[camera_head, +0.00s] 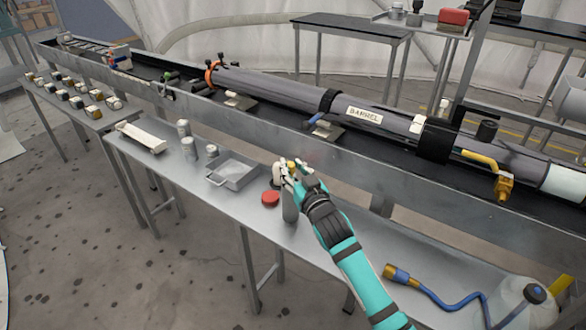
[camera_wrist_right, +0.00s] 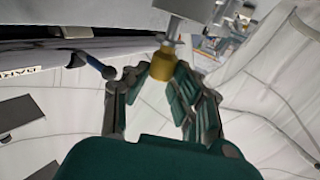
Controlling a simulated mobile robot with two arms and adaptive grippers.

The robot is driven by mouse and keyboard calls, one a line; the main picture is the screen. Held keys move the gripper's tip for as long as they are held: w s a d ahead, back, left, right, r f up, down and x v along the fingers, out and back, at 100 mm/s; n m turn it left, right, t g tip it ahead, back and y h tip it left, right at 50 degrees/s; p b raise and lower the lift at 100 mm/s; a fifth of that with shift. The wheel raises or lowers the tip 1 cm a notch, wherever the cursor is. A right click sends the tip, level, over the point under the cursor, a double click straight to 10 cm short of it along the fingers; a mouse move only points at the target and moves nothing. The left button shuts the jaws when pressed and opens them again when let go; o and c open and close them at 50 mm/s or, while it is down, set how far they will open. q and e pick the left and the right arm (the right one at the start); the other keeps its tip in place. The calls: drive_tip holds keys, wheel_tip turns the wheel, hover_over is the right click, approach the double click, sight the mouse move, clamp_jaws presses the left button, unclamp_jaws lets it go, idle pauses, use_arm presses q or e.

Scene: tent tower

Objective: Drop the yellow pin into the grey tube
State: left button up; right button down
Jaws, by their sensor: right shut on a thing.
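My right gripper (camera_head: 288,167) is shut on the yellow pin (camera_head: 292,164), above the metal bench. Only a little of the pin shows between the fingers. In the right wrist view the yellow pin (camera_wrist_right: 162,64) sits between the fingertips. A narrow grey part and a wider grey body (camera_wrist_right: 190,12) show beyond it. The grey tube (camera_head: 290,206) stands upright on the bench just below my right fingers, which hide its top. I cannot tell whether the pin touches the tube or is inside it. My left gripper is not in view.
A red round thing (camera_head: 270,198) lies left of the tube. The long barrel (camera_head: 285,88) lies behind the bench. A blue hose (camera_head: 440,298) and a clear jug (camera_head: 522,300) are at the right.

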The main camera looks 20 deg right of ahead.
drive_tip(key=c, duration=1)
unclamp_jaws()
wheel_tip(320, 180, up, 7)
drive_tip(key=p, duration=0.7)
